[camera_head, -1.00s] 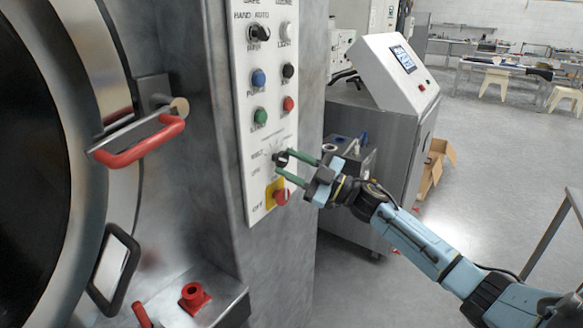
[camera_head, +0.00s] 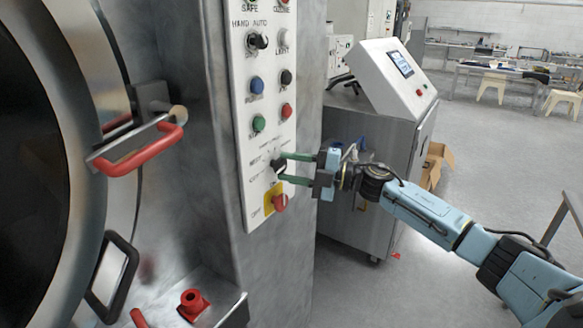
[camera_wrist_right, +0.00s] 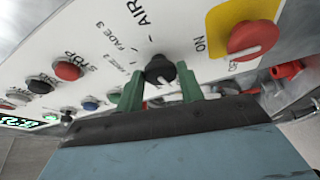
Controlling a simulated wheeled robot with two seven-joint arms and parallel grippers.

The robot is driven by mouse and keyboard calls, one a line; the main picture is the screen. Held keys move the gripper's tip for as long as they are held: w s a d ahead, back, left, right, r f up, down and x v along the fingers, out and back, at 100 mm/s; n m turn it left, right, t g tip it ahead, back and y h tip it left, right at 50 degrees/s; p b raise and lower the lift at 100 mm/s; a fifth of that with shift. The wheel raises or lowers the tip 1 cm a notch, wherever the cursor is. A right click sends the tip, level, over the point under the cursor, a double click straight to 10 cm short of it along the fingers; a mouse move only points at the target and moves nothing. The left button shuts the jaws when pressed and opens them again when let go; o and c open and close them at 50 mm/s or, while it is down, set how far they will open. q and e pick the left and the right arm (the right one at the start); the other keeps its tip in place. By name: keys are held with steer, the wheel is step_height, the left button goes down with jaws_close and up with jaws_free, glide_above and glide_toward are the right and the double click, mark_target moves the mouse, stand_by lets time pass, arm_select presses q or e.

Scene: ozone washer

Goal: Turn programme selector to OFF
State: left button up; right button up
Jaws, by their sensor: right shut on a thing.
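The programme selector (camera_head: 279,166) is a small black knob low on the white control panel. Labels such as AIR and FADE 3 stand around it in the right wrist view, where the knob (camera_wrist_right: 160,70) sits between two green fingertips. My right gripper (camera_head: 282,167) reaches in from the right and is shut on this knob, one green finger above and one below. In the right wrist view the gripper (camera_wrist_right: 161,88) partly hides the knob's near side. Which label the knob points at is not clear. My left gripper is out of view.
A red rotary switch (camera_head: 280,203) on a yellow plate sits just below the selector. Coloured push buttons, including a green one (camera_head: 259,124), are above it. A red door handle (camera_head: 150,152) sticks out at left. A grey cabinet (camera_head: 385,150) stands behind my right arm.

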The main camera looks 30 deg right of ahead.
stand_by(0.4)
steer(key=o, duration=1)
steer(key=shift+c, duration=0.2)
steer(key=shift+s, duration=0.1)
steer(key=b+v, duration=0.1)
steer(key=v, duration=1.2)
steer(key=shift+b, duration=0.4)
steer(key=shift+s+d, duration=0.1)
